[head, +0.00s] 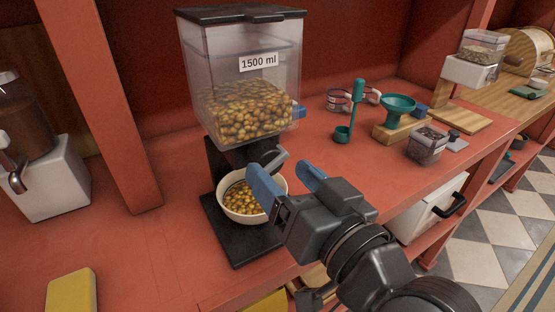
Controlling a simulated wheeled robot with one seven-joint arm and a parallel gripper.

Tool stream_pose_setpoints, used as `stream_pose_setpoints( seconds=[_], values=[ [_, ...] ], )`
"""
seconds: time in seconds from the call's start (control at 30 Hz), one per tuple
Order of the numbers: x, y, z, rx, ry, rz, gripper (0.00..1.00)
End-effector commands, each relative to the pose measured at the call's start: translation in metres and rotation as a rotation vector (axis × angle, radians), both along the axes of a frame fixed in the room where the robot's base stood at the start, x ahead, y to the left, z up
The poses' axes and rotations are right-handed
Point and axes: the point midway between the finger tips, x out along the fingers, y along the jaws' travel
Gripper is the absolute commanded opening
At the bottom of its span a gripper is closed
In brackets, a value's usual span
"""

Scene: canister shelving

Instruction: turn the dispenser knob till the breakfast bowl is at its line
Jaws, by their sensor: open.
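The dispenser (252,68) stands on the red counter, a clear bin marked 1500 ml, partly filled with golden-brown pieces. Below it the breakfast bowl (226,210), cream coloured, sits upright on the dispenser's black base (240,246). The bowl holds a layer of the same pieces; I cannot make out its line. The dispenser knob (275,160), grey, is at the spout above the bowl, partly hidden behind my gripper. My gripper (281,174) is open with blue fingers, just in front of the knob and over the bowl's right side. I cannot tell whether it touches the knob.
A green scoop (344,133), a green funnel (398,106) on a wooden stand and a small clear canister (427,145) stand to the right. Another dispenser (40,165) is at the left, with a red post (105,110) between. A yellow block (71,292) lies at front left.

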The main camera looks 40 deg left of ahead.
Motion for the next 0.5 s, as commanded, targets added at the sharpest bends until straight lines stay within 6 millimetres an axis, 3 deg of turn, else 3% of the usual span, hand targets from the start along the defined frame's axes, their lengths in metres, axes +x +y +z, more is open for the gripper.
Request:
stream_pose_setpoints(
  seconds=[0.2, 0.5],
  values=[
    [0.008, 0.021, 0.001, 0.000, 0.000, 0.001, 0.74],
    [0.010, 0.024, 0.000, 0.001, 0.000, -0.001, 0.74]
  ],
)
